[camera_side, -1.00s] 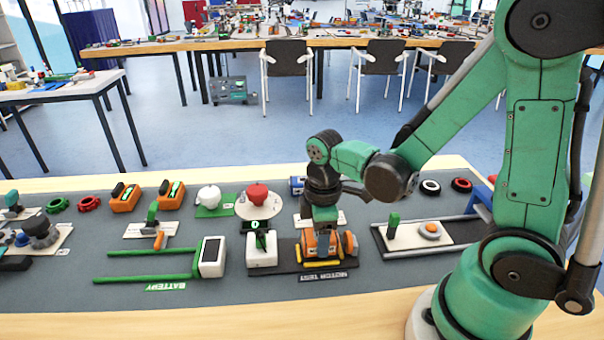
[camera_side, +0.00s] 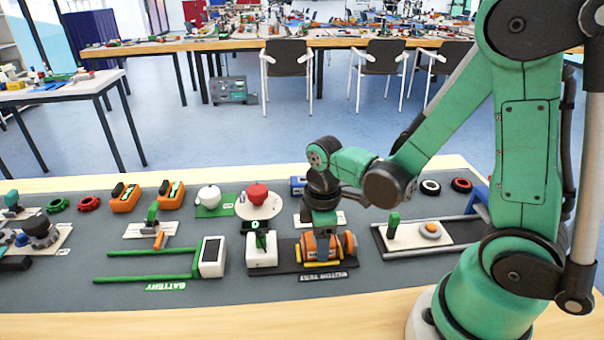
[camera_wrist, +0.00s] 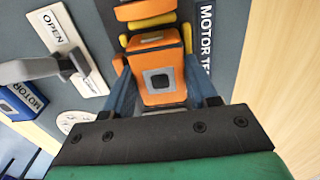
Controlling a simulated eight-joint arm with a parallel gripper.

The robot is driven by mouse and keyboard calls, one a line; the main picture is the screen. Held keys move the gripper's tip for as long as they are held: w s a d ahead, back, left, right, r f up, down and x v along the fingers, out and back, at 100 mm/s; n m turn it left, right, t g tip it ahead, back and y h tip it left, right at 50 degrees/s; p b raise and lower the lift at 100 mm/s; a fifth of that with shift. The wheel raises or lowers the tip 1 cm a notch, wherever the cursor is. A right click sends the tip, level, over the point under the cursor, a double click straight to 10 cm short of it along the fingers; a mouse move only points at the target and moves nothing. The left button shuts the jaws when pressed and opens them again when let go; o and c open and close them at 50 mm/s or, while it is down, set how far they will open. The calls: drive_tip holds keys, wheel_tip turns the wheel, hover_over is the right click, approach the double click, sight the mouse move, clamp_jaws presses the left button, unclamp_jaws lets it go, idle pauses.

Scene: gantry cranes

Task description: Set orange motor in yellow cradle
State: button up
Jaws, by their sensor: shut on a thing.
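The orange motor (camera_side: 320,245) is at the motor test stand, and in the wrist view its orange body (camera_wrist: 157,72) with a grey square end lies between my fingers. My gripper (camera_side: 322,238) points down over it and is shut on it; both blue-grey fingers (camera_wrist: 160,92) flank the motor in the wrist view. Yellow parts of the cradle (camera_wrist: 152,44) show under and beside the motor in the wrist view. Whether the motor rests fully in the cradle cannot be told, since the gripper hides part of it.
A white block with a green lever (camera_side: 262,247) stands just left of the motor. A white plate with a green lever and orange knob (camera_side: 415,233) lies right. A white plate marked OPEN (camera_wrist: 68,45) and a grey handle (camera_wrist: 30,70) are close by in the wrist view.

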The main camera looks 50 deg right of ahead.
drive_tip(key=shift+f, duration=0.1)
drive_tip(key=o, duration=1.3)
drive_tip(key=shift+c, duration=0.2)
drive_tip(key=shift+w, duration=0.1)
drive_tip(key=shift+r, duration=3.5)
drive_tip(key=shift+a+r+m+t, duration=0.1)
drive_tip(key=shift+r+m+t, duration=0.4)
drive_tip(key=shift+m, duration=0.2)
drive_tip(key=r+m+t, duration=0.1)
drive_tip(key=m+t, duration=0.1)
drive_tip(key=r+m+t, duration=0.2)
drive_tip(key=m, duration=0.1)
drive_tip(key=a+r+m+t, duration=0.1)
drive_tip(key=m+t, duration=0.1)
drive_tip(key=shift+w+a+r+m, duration=0.1)
drive_tip(key=shift+w+r+m, duration=0.05)
drive_tip(key=shift+w+m, duration=0.2)
